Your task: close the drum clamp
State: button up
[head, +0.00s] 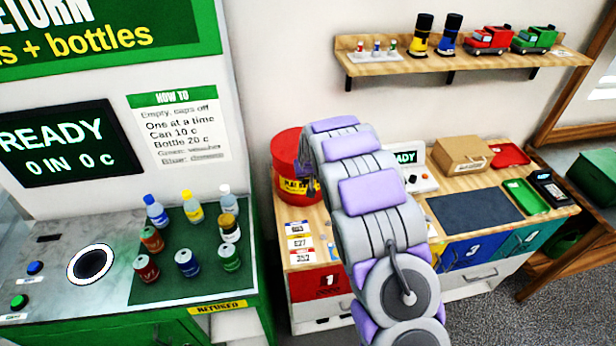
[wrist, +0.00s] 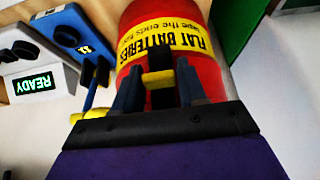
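The red drum (head: 290,165) stands on the wooden counter, left of my arm in the head view. In the wrist view the drum (wrist: 215,75) is close ahead, with a yellow "FLAT BATTERIES" label upside down. My gripper (wrist: 160,85) is in front of the drum, its two fingers apart. A small black and yellow part (wrist: 158,78), seemingly the drum clamp, shows between the fingers. I cannot tell whether the fingers touch it, nor how far the clamp is closed. In the head view my arm hides the gripper and much of the drum's right side.
A shelf (head: 455,62) hangs above. The bottle-return counter (head: 70,290) with several bottles and cans is left.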

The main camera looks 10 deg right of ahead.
jog(key=o, duration=0.3)
jog(key=shift+w, duration=0.1)
jog(key=shift+o, duration=0.2)
jog(key=shift+s, duration=0.2)
jog(key=v, duration=1.7)
jog(key=shift+w+a+r, duration=0.1)
jog(key=s+f+g+b, duration=0.2)
jog(key=s+b, duration=0.1)
jog(key=s, duration=1.2)
jog(key=s+f+g+b, duration=0.2)
jog(key=s+g+b, duration=0.1)
jog(key=s, duration=1.3)
jog(key=s+f+g+b, duration=0.2)
jog(key=s+f+b, duration=0.1)
jog(key=s, duration=1.3)
jog(key=shift+g+b, duration=0.4)
jog(key=shift+b, duration=0.45)
